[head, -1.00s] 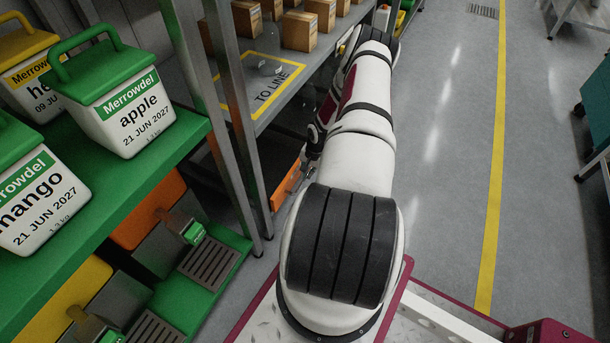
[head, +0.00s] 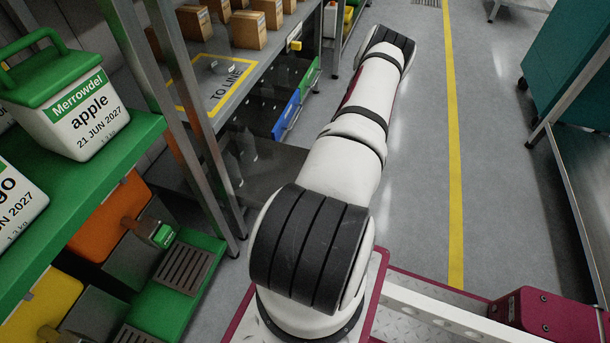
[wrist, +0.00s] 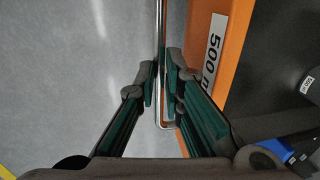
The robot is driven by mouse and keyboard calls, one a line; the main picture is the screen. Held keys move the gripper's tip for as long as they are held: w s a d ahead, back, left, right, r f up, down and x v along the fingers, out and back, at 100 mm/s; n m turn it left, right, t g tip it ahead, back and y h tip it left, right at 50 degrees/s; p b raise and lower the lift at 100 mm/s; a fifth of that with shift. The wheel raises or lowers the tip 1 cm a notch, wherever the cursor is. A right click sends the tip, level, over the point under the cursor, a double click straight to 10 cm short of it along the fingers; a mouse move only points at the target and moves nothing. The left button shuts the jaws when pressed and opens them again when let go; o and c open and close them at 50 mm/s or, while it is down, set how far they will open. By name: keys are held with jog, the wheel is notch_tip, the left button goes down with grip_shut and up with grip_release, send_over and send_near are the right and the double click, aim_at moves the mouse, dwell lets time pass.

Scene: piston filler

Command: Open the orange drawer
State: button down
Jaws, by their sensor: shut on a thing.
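In the wrist view the orange drawer (wrist: 238,40) shows its front on the right, with a white label reading "500 m" and more that is cut off. A thin chrome bar handle (wrist: 161,25) runs along the front, standing off it. My gripper (wrist: 161,80) is shut on this handle, one finger on each side of the bar. Behind the front is a dark space holding a dark round item with a white label and something blue. In the head view my arm hides the gripper and the orange front.
In the head view a blue drawer (head: 287,116) and a green drawer (head: 310,77) sit under the shelf with boxes. A dark grey panel (head: 268,170) shows left of my arm. Steel posts (head: 190,95) stand close by. The aisle floor (head: 425,130) on the right is clear.

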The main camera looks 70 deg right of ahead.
jog(key=s, duration=0.9)
jog(key=shift+d, duration=0.3)
jog(key=c, duration=1.7)
grip_release()
jog(key=r, duration=0.4)
jog(key=s+r, duration=0.1)
jog(key=r, duration=0.3)
jog(key=s+r, duration=0.1)
jog(key=r, duration=0.2)
jog(key=shift+s+d+r, duration=0.1)
jog(key=shift+s+r, duration=0.1)
jog(key=shift+r, duration=0.2)
